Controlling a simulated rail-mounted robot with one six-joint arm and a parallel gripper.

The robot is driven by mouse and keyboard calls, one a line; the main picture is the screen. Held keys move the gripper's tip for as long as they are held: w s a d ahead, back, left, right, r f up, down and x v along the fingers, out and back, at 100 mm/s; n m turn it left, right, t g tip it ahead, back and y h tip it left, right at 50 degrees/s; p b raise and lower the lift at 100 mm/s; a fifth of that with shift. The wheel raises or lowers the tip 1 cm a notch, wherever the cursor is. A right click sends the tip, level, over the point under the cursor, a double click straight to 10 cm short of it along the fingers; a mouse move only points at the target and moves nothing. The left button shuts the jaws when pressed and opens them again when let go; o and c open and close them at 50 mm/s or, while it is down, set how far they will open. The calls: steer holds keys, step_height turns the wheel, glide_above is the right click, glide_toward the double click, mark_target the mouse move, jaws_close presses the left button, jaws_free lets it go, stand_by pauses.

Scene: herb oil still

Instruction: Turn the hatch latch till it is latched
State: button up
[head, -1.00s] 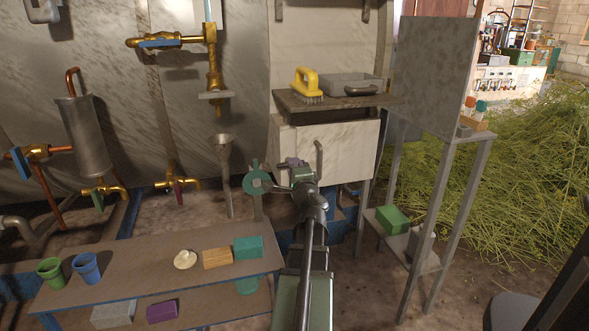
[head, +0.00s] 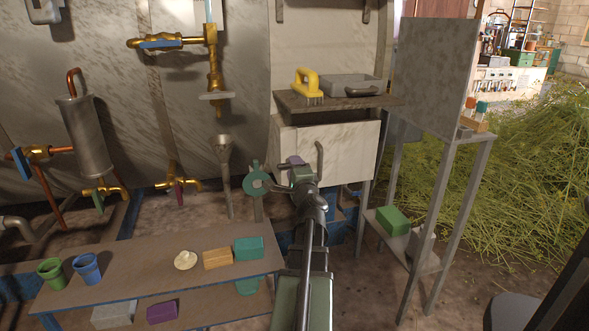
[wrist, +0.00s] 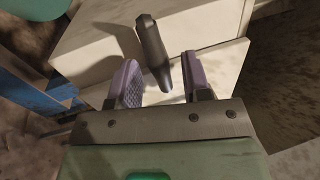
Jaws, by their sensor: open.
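The hatch latch is a dark grey bar handle (head: 319,160) on the front of the cream hatch (head: 351,150), standing roughly upright in the head view. In the wrist view the latch handle (wrist: 154,55) reaches down between my fingers, its lower end in the gap. My gripper (head: 304,163) is just left of the latch in the head view, partly hidden by its own arm. In the wrist view my gripper (wrist: 160,68) is open, one purple-padded finger on each side of the handle. A gap shows on both sides, and I see no clear contact.
A shelf (head: 290,100) above the hatch carries a yellow brush (head: 306,83) and a grey lidded box (head: 350,85). A green valve wheel (head: 256,183) is close to my gripper's left. A metal stand (head: 445,150) is to the right.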

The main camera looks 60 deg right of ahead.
steer(key=shift+a, duration=0.1)
steer(key=b+v, duration=0.2)
steer(key=v, duration=0.8)
steer(key=shift+s+a, duration=0.2)
steer(key=shift+s, duration=0.05)
steer(key=shift+w+f, duration=0.1)
